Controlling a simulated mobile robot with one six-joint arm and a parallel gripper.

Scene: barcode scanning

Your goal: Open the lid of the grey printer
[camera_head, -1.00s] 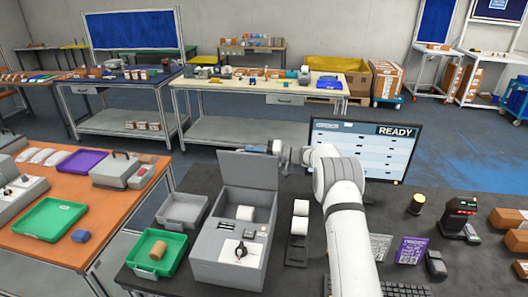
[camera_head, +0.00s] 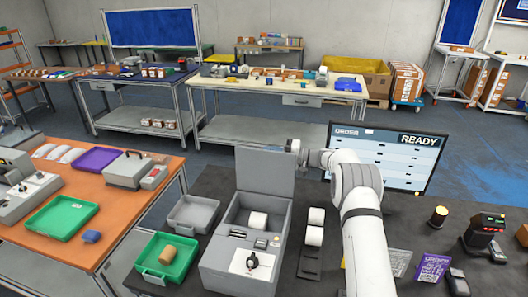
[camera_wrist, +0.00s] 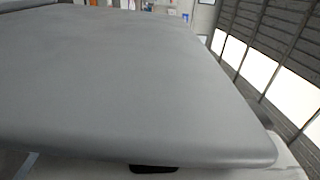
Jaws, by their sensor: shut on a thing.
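The grey printer (camera_head: 215,262) stands on the dark table in the head view. Its lid (camera_head: 263,172) stands raised at the back, roughly upright, with the inside uncovered. A white roll (camera_head: 257,220) lies inside. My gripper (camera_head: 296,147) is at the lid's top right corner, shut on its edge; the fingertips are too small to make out. In the wrist view the flat grey lid (camera_wrist: 130,85) fills most of the picture. A small dark piece (camera_wrist: 153,169) shows below its near edge.
A grey tray (camera_head: 178,226) and a green tray (camera_head: 147,279) with a brown roll stand left of the printer. A monitor (camera_head: 395,155) reading READY is behind my arm. Scanners and boxes stand further right.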

